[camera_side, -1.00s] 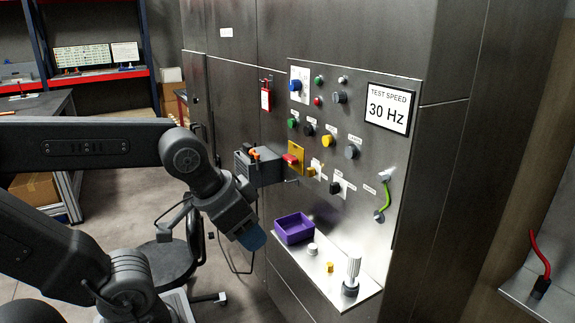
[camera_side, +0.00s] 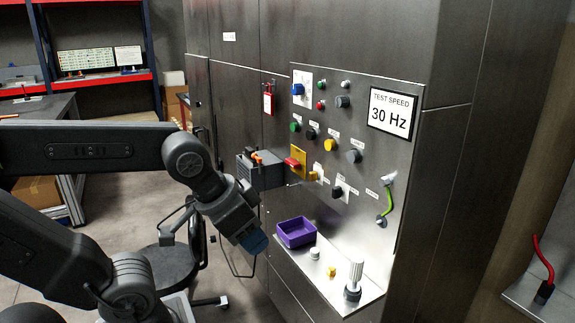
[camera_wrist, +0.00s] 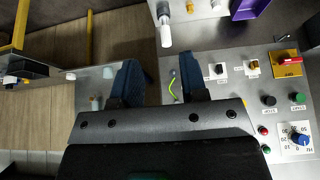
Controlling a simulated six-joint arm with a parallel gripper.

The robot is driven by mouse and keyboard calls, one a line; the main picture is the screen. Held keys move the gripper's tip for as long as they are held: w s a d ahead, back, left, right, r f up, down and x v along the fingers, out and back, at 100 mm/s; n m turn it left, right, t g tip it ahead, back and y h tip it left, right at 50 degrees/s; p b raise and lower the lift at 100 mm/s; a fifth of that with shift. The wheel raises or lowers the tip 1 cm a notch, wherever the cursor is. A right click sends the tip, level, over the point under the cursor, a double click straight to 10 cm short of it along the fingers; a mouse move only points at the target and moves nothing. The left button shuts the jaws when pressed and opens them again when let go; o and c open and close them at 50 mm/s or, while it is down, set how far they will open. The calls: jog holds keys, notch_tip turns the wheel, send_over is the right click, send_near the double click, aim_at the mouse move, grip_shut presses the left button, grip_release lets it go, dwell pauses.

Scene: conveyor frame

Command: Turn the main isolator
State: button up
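The main isolator appears as a red handle (camera_side: 292,163) on a yellow plate (camera_side: 300,153), in the middle left of the steel control panel. In the wrist view the red handle (camera_wrist: 290,60) and yellow plate (camera_wrist: 284,71) are at the right edge. My gripper (camera_side: 254,243) hangs below and left of the isolator in the side view, apart from the panel. In the wrist view my gripper (camera_wrist: 158,80) shows two blue fingers spread apart with nothing held between them.
A grey box (camera_side: 258,172) juts out left of the isolator. Several knobs and buttons surround it, including a yellow knob (camera_side: 330,145). A shelf below (camera_side: 340,290) carries a purple bin (camera_side: 296,243) and small parts. A green cable (camera_side: 386,208) hangs at right.

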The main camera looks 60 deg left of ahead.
jog(key=shift+w+d+f+g+h, duration=0.1)
jog(key=shift+w+d+g+h, duration=0.15)
jog(key=shift+w, duration=0.2)
jog(key=shift+c, duration=0.4)
jog(key=w+a+n+t+h, duration=0.2)
jog(key=w+a+n+h, duration=0.25)
jog(key=w, duration=0.45)
jog(key=w+a+n+t+h, duration=0.1)
jog(key=w+a+n+h, duration=0.3)
jog(key=w, duration=0.6)
jog(key=n+t+y, duration=0.9)
jog(key=n+t, duration=0.1)
send_near(289, 164)
jog(key=shift+m, duration=0.25)
jog(key=w, duration=0.9)
jog(key=shift+w, duration=0.4)
jog(key=c, duration=0.6)
jog(key=shift+o, duration=0.2)
jog(key=n, duration=0.9)
jog(key=shift+n, duration=0.3)
jog(key=n, duration=0.7)
jog(key=shift+n, duration=0.3)
jog(key=shift+o, duration=1.3)
jog(key=shift+n, duration=0.3)
jog(key=o, duration=0.5)
